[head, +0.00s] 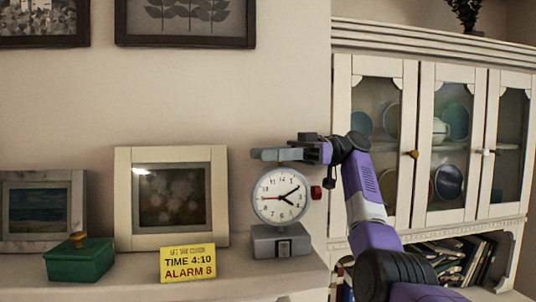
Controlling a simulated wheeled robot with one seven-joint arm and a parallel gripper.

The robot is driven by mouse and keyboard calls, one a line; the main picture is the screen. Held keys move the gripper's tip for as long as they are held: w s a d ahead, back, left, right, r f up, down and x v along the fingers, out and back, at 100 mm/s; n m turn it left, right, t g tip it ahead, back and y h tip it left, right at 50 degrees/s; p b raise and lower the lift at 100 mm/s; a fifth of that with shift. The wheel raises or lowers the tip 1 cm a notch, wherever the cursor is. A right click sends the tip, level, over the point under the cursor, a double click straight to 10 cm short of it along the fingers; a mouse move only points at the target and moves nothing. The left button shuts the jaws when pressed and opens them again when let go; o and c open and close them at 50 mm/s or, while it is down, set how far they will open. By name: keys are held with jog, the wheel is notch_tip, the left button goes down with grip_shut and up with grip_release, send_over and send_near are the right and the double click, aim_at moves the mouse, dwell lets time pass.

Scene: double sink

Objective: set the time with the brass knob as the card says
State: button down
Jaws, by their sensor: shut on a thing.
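The clock (281,196) has a round white face in a grey case and stands on the shelf. Its short black hand points near 4, its longer black hand near 2, and a thin red hand points left near 9. My gripper (275,154) is shut just above the clock's top. The brass knob is hidden, apparently between the fingers. A red knob (316,192) sticks out of the clock's right side, untouched. The yellow card (188,263) leans on the shelf, left of the clock, and reads "TIME 4:10" and "ALARM 8".
A green box (79,262) with a brass-coloured lid knob stands at the left. Two picture frames (122,200) (75,217) stand behind it. A white glass-door cabinet (420,150) is on the right, behind my arm. The shelf's front edge is close to the card and clock.

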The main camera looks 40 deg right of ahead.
dwell(0.3)
jog(key=c, duration=1.1)
grip_release()
jog(key=shift+o, duration=0.2)
jog(key=shift+d, duration=0.1)
jog(key=b+v, duration=0.1)
jog(key=v, duration=0.4)
jog(key=shift+s+d+f+b, duration=0.1)
jog(key=shift+d+f+b, duration=0.05)
jog(key=shift+b, duration=0.25)
jog(key=shift+v, duration=1.1)
